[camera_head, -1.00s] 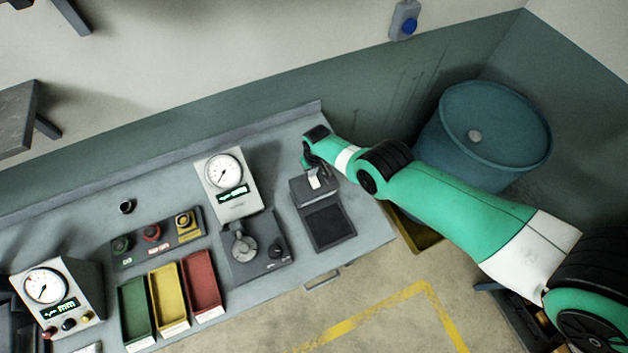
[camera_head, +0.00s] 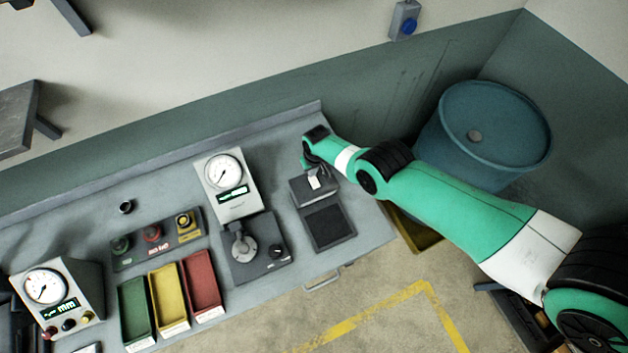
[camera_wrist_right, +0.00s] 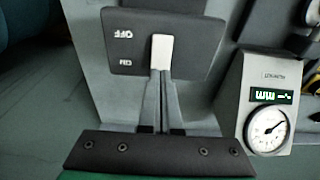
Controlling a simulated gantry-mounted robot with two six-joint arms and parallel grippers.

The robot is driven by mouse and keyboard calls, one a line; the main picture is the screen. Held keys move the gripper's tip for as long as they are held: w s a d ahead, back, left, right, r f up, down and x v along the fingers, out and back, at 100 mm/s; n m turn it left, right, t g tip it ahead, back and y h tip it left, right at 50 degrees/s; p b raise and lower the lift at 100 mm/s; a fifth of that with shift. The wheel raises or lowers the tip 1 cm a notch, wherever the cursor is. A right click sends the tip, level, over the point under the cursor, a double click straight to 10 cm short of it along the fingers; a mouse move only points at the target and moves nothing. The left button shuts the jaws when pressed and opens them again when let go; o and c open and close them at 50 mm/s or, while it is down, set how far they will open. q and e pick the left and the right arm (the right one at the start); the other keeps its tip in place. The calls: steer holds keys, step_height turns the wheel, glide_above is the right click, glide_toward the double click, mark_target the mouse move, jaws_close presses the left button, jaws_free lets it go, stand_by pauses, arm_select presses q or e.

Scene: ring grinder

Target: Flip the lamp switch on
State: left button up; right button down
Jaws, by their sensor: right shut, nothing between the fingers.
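The lamp switch is a dark box (camera_head: 314,187) with a small white lever (camera_head: 314,181) at the right end of the workbench. In the right wrist view the dark switch box (camera_wrist_right: 190,50) carries the labels OFF and ON, shown upside down, beside the white lever (camera_wrist_right: 162,52). My right gripper (camera_head: 308,163) is just behind the box in the head view. In the right wrist view my right gripper (camera_wrist_right: 161,74) has its fingers shut together, with the tips at the lever's near end. I cannot tell whether they touch it. No lamp is clearly identifiable. My left gripper is out of view.
A dark pad (camera_head: 326,226) lies in front of the switch box. A gauge box (camera_head: 224,184) and a grinder unit (camera_head: 250,248) stand to its left. Colored trays (camera_head: 202,284) and a button panel (camera_head: 155,240) are farther left. A blue drum (camera_head: 490,125) stands behind my right arm.

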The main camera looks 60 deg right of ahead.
steer(key=shift+f+b, duration=0.95)
stand_by(0.7)
step_height(320, 180, up, 7)
steer(key=p, duration=0.7)
steer(key=shift+r, duration=0.1)
stand_by(0.4)
